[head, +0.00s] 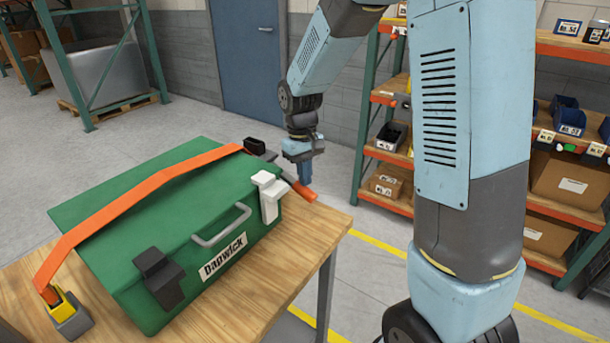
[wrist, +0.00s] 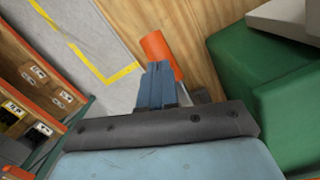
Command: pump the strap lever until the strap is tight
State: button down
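A green case (head: 105,215) labelled "Dapwick" lies on a wooden bench, with an orange strap (head: 140,190) across its top. The strap runs from a yellow and grey anchor (head: 68,314) at the near left to a black fitting (head: 255,146) at the far side. The strap lever's orange handle (head: 300,191) sticks out by the far right of the case; it also shows in the wrist view (wrist: 160,50). My gripper (head: 306,181) points down at the handle. Its blue fingers (wrist: 157,68) look shut together, overlapping the handle's side in view; I cannot tell whether they touch it.
Two latches, one black (head: 158,278) and one white (head: 269,195), and a grey carry handle (head: 224,226) are on the case front. The bench edge (head: 335,225) is close to the lever. Shelves with bins (head: 390,150) stand to the right, beyond open floor.

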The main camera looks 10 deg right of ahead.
jog(key=shift+f, duration=0.2)
dwell(0.3)
jog(key=shift+w+a+r, duration=0.3)
jog(key=shift+w+a, duration=0.05)
jog(key=shift+w, duration=0.35)
jog(key=shift+w+a+r, duration=0.25)
jog(key=shift+w+a, duration=0.05)
jog(key=shift+w, duration=0.35)
notch_tip(320, 180, up, 14)
jog(key=w, duration=0.1)
jog(key=shift+w+a+f, duration=0.15)
jog(key=shift+a+f, duration=0.05)
jog(key=shift+a, duration=0.05)
